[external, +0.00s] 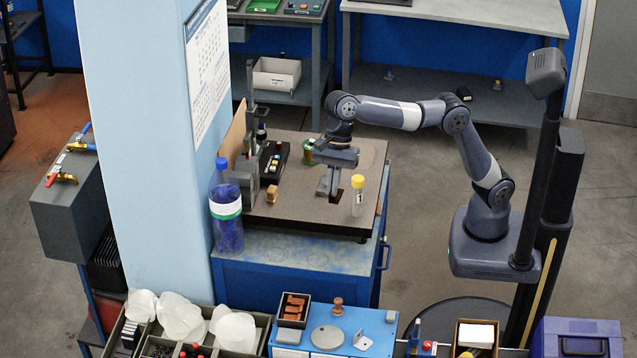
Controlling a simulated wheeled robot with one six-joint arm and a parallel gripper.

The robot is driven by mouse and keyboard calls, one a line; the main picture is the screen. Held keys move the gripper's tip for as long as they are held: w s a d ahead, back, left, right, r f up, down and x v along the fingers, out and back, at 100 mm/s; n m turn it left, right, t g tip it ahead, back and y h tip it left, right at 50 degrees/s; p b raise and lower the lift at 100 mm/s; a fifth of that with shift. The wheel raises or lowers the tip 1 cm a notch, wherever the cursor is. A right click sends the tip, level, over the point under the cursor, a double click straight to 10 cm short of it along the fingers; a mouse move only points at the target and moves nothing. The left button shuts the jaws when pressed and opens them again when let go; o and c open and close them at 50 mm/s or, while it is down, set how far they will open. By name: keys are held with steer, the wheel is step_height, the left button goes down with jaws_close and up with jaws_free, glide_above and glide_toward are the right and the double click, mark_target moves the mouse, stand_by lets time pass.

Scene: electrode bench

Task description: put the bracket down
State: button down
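My gripper (328,188) points down over the brown top of the blue bench (280,215), between the yellow-capped vial and the small black device. Its fingers look close together, but the view is too small to tell whether they are shut or hold a bracket. A dark reddish-brown patch (337,197) shows just beside the fingertips; I cannot tell what it is. A small silver angled piece that looks like a bracket (362,340) lies on the blue board in the foreground, well away from my gripper.
A yellow-capped vial (357,197) stands close right of my gripper. A green spool (309,152), a black device (273,160) and a small brass-coloured block (272,194) are to the left. A large blue bottle (226,215) stands at the left edge.

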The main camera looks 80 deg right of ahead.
steer(key=w+d+m+t+b, duration=0.1)
steer(key=w+d+m, duration=0.1)
steer(key=d, duration=1.1)
steer(key=w+d+m+t+b, duration=0.1)
steer(key=d+m+b, duration=0.1)
steer(key=d, duration=1)
steer(key=s+d+m+h+b, duration=0.1)
steer(key=s+d+m, duration=0.15)
steer(key=d, duration=0.55)
steer(key=s+d+m+b, duration=0.1)
steer(key=s+d, duration=0.2)
steer(key=d, duration=0.6)
steer(key=shift+t, duration=0.3)
steer(key=f, duration=1.5)
steer(key=shift+w+a+f+b, duration=0.1)
steer(key=shift+a+f+b, duration=0.2)
steer(key=shift+a+f, duration=0.1)
steer(key=shift+f, duration=0.1)
steer(key=c, duration=2.1)
jaws_free()
steer(key=o, duration=0.4)
